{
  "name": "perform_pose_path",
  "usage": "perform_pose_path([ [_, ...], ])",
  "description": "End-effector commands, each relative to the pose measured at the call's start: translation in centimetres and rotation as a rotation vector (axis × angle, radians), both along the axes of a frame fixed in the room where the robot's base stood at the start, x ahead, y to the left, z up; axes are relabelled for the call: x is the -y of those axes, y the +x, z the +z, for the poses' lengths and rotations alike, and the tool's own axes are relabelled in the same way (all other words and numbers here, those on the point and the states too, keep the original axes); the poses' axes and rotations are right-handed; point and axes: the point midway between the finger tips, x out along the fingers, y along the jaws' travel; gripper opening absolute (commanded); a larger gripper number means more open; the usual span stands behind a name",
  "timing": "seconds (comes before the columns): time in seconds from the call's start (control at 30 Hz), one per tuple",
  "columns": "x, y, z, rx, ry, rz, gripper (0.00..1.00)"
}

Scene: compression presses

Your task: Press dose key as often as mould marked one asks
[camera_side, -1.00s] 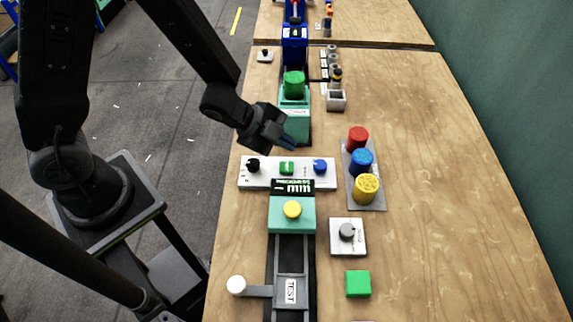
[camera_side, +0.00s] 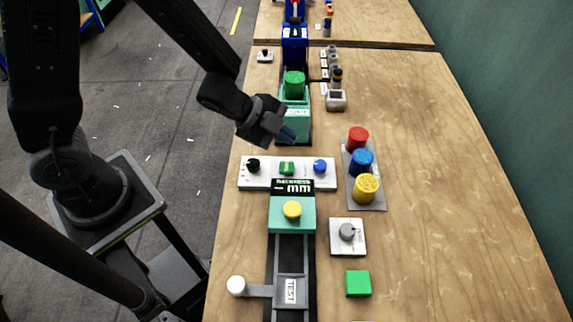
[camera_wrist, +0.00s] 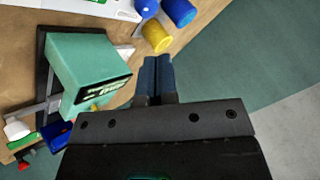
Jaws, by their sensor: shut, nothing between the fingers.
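My gripper (camera_side: 287,134) is shut and empty, held above the bench just behind a white control panel (camera_side: 272,183). The panel carries a black knob (camera_side: 253,165), a green key (camera_side: 287,168) and a blue knob (camera_side: 320,166). I cannot tell which control is the dose key. Red (camera_side: 357,138), blue (camera_side: 361,162) and yellow (camera_side: 366,187) cylinders stand on a grey plate; no number is readable on them. In the wrist view the shut blue fingers (camera_wrist: 154,68) point toward the yellow cylinder (camera_wrist: 156,38), apart from it.
A teal unit (camera_side: 291,218) with a display and yellow button stands before the panel. Behind my gripper is a green press (camera_side: 295,122) with a green cylinder (camera_side: 294,84). A grey dial (camera_side: 347,232) and green block (camera_side: 358,284) sit at front right. The bench's right side is clear.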

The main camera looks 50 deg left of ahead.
Motion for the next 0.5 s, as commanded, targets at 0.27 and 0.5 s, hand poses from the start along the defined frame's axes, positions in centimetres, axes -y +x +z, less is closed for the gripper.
perform_pose_path([
  [0.27, -0.1, 0.0, -4.1, -0.005, 0.002, 0.004, 0.00],
  [0.5, -0.1, 0.0, -6.4, -0.001, 0.002, 0.002, 0.00],
])
